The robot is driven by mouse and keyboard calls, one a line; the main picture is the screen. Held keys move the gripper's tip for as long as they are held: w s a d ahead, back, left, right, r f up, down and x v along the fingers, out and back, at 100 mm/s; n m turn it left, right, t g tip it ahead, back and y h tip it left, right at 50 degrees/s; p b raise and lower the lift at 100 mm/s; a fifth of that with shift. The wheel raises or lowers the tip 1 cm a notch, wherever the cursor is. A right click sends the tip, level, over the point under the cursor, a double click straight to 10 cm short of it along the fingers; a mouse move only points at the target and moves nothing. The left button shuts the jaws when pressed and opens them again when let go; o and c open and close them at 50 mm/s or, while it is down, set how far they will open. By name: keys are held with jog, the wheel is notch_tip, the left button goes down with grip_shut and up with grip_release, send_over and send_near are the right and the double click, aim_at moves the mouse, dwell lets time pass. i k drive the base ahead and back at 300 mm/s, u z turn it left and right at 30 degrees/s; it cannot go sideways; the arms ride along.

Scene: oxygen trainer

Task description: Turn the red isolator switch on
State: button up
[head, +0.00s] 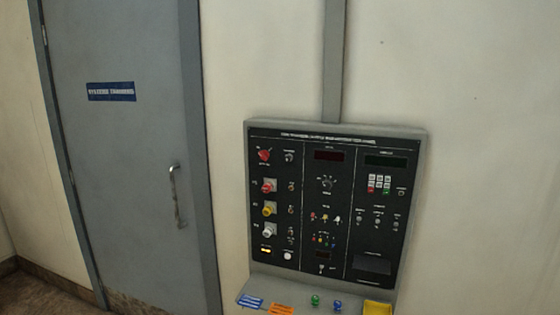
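A black control panel (326,200) in a grey frame is fixed to the wall at the lower right of the head view. Down its left side are a red rotary knob (264,155) at the top and a second red knob (268,186) on a light base below it. The lettering is too small to read, so I cannot tell which red control is the isolator or its on/off position. A yellow knob (269,208) and a white knob (267,231) sit beneath. My gripper is not in view.
A grey door (130,150) with a metal handle (177,195) is left of the panel. A grey ledge (262,282) juts out below the panel, carrying blue and orange labels, green and blue buttons and a yellow item (377,308). A conduit (334,60) rises above the panel.

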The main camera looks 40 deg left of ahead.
aim_at(264, 155)
jog(key=z, duration=0.15)
jog(key=k, duration=1.05)
jog(key=u, duration=1.65)
jog(key=i, duration=0.95)
jog(key=z, duration=0.15)
